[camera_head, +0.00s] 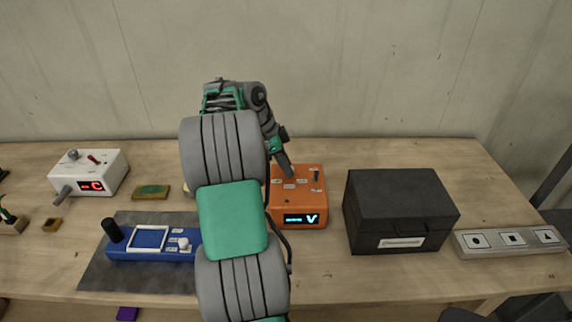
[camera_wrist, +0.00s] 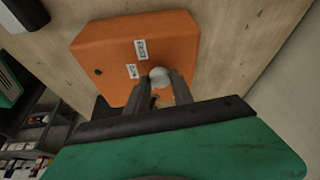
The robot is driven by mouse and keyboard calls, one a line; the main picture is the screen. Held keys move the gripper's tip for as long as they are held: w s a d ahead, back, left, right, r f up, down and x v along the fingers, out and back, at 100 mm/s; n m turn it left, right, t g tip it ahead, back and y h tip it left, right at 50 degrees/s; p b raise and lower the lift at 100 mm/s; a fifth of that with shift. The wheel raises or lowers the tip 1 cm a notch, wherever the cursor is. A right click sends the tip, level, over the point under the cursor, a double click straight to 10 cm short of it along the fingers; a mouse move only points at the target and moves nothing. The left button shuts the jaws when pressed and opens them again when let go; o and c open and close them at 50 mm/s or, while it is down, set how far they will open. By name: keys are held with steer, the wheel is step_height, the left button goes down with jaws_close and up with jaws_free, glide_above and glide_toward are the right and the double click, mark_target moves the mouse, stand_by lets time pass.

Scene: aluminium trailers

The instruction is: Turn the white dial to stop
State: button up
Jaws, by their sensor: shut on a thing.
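An orange box (camera_head: 312,203) with a lit display (camera_head: 302,220) stands on the table, right of my arm. In the wrist view its orange face (camera_wrist: 115,60) carries small white labels, one appearing to read FAST (camera_wrist: 141,49). The white dial (camera_wrist: 160,72) is a round knob on this box. My gripper (camera_wrist: 162,86) is shut on the dial, with one finger on each side. In the head view my gripper (camera_head: 287,168) reaches down to the box's top left, and the dial is hidden there. I cannot tell which setting the dial points to.
A black case (camera_head: 400,215) stands close right of the orange box, with a grey button panel (camera_head: 508,241) beyond. Left are a blue device (camera_head: 148,252) on a dark mat (camera_head: 100,275), a white box (camera_head: 112,168) and a green-topped sponge (camera_head: 151,191). A wall stands behind.

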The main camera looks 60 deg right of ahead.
steer(key=shift+n+b, duration=0.4)
steer(key=shift+b, duration=0.05)
jaws_close()
steer(key=shift+f+n+h+b, duration=0.1)
steer(key=shift+n+h+b, duration=0.3)
steer(key=shift+n+b, duration=0.2)
steer(key=n+t+b, duration=0.1)
steer(key=n+b, duration=0.2)
steer(key=shift+s+a+h, duration=0.15)
steer(key=shift+h, duration=0.25)
steer(key=n+t+b, duration=0.1)
steer(key=n+b, duration=0.1)
steer(key=n, duration=0.1)
steer(key=shift+s, duration=0.15)
steer(key=shift+s+n+t+h+b, duration=0.15)
steer(key=shift+n+t+b, duration=0.45)
steer(key=shift+n, duration=0.4)
steer(key=shift+w+n+t+h+b, duration=0.15)
steer(key=shift+n+t+b, duration=0.25)
steer(key=shift+n+b, duration=0.45)
steer(key=shift+s+r+n, duration=0.1)
steer(key=shift+r+n, duration=0.1)
steer(key=shift+n, duration=0.05)
steer(key=o, duration=1)
jaws_free()
